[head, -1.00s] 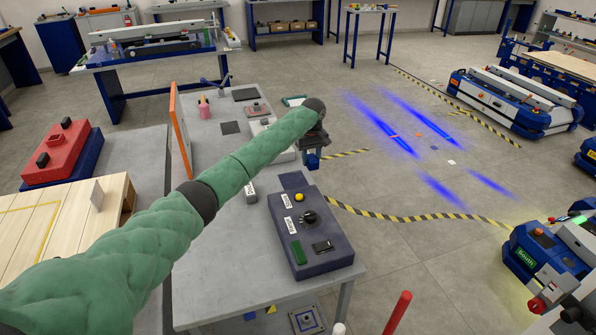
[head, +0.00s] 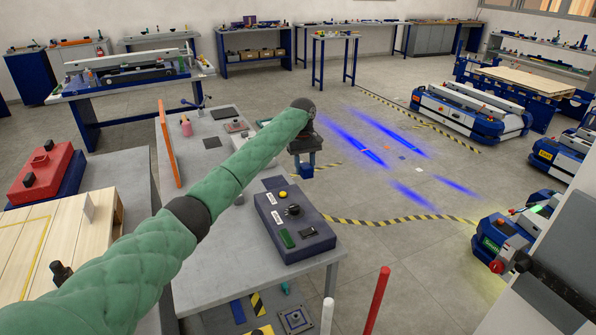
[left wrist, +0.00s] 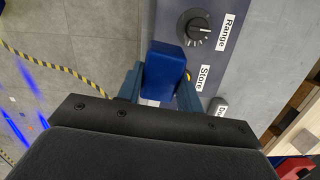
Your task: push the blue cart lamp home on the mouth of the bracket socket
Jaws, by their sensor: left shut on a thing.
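The blue cart lamp (left wrist: 165,68) is a small blue block between the fingers of my left gripper (left wrist: 159,88) in the left wrist view. The gripper is shut on it. In the head view the lamp (head: 307,172) shows as a small blue piece below my left gripper (head: 306,164), in the air near the right edge of the grey bench. In the wrist view the lamp overlaps the edge of the dark control box (left wrist: 205,65). I cannot make out the bracket socket or its mouth in either view. My right gripper is not in view.
The control box (head: 293,225), with knob and buttons, stands on the grey bench (head: 205,255). An orange panel (head: 167,143) rises at the bench's left. Blue and white carts (head: 470,113) stand at the right. A red post (head: 376,300) stands in front. Floor right of the bench is open.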

